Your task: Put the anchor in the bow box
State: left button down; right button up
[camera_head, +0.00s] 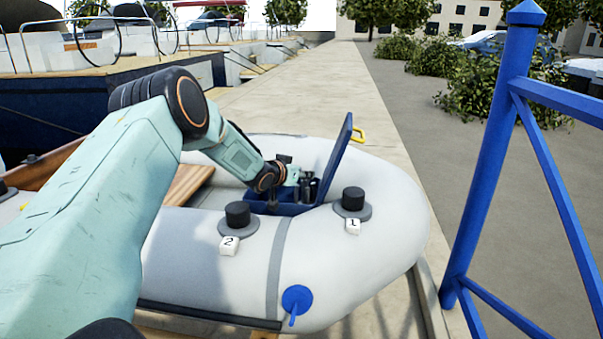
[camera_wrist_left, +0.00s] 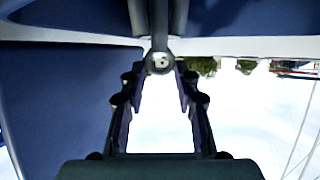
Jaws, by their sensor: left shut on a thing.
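The bow box (camera_head: 298,210) is a dark blue box in the bow of the grey inflatable dinghy. Its blue lid (camera_head: 336,158) stands open and tilted on the right side. My left gripper (camera_head: 305,187) reaches down at the box opening. In the left wrist view my left gripper (camera_wrist_left: 160,72) is shut on the anchor (camera_wrist_left: 160,48), a grey metal shank with a holed end between the fingertips. In the head view the arm and fingers hide most of the anchor, and whether it touches the box floor cannot be told. My right gripper is not in view.
Two black-capped fittings, tagged 2 (camera_head: 237,215) and 1 (camera_head: 352,200), sit on the dinghy's tube (camera_head: 350,270). A blue valve (camera_head: 296,299) is at its front. A blue railing (camera_head: 490,150) stands at right.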

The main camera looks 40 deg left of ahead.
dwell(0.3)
pick_arm(q)
jog(key=c, duration=1.4)
grip_release()
jog(key=shift+f, duration=0.25)
jog(key=o, duration=0.4)
jog(key=shift+s+d+r, duration=0.1)
jog(key=shift+r, duration=0.05)
jog(key=shift+r, duration=0.25)
jog(key=shift+r+p+v, duration=0.1)
jog(key=shift+p+v, duration=1.05)
jog(key=shift+v, duration=0.75)
jog(key=shift+r+p+v, duration=0.15)
jog(key=shift+p+v, duration=0.95)
jog(key=shift+v, duration=0.8)
